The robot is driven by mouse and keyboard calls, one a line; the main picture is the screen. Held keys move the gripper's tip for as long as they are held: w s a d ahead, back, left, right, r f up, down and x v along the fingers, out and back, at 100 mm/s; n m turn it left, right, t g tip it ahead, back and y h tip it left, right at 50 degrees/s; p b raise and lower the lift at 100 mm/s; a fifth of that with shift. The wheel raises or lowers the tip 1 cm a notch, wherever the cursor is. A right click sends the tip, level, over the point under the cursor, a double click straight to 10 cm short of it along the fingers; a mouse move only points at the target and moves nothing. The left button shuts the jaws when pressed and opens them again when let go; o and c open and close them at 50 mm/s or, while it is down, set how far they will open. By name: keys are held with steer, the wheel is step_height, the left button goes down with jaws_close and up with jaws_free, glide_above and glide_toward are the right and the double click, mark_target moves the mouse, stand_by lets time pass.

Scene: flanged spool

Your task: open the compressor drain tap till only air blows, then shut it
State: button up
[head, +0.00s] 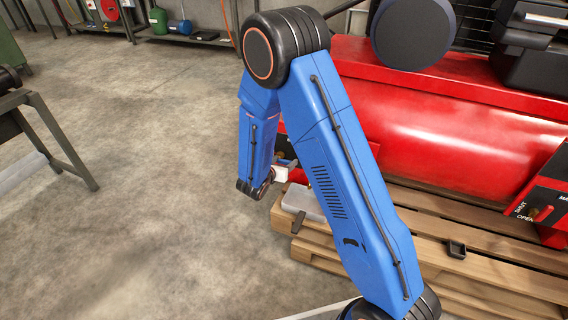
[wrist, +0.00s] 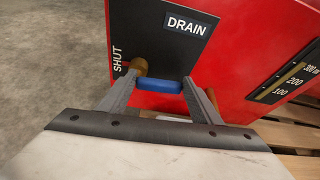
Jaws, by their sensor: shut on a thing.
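The drain tap's blue handle (wrist: 158,86) lies crosswise between the two fingers of my gripper (wrist: 159,80) in the wrist view. The gripper is shut on it, one finger at each end. A brass-coloured fitting (wrist: 138,66) shows at the handle's left end. Behind is a dark plate (wrist: 165,45) marked DRAIN, with SHUT written upright at its left edge. No OPEN mark or outflow is visible. In the head view the red compressor tank (head: 440,120) lies on a pallet; my gripper (head: 285,170) is partly hidden beside its left end, and the tap is not clear.
A scale plate (wrist: 290,82) is right of the tap. A grey tray (head: 303,203) and a small black cup (head: 456,249) sit on the pallet (head: 430,225). Floor at left is clear up to a bench (head: 40,130).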

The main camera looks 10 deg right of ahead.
steer(key=n, duration=0.1)
steer(key=a+r+n+g+h, duration=0.1)
steer(key=w+n+h, duration=0.1)
steer(key=n, duration=0.1)
steer(key=shift+a+r, duration=0.25)
steer(key=shift+w+a+r+n+g+h, duration=0.15)
steer(key=shift+w+a+n+h, duration=0.15)
steer(key=shift+n+h, duration=0.45)
steer(key=shift+w+a+r+n+g+h, duration=0.15)
steer(key=shift+a+n+h, duration=0.25)
steer(key=shift+n, duration=0.65)
steer(key=shift+w+a+n+g+h, duration=0.1)
steer(key=shift+w+a+n+h, duration=0.2)
steer(key=shift+n+h, duration=0.5)
steer(key=o, duration=1.5)
steer(key=v, duration=1.7)
steer(key=shift+s+a+r, duration=0.2)
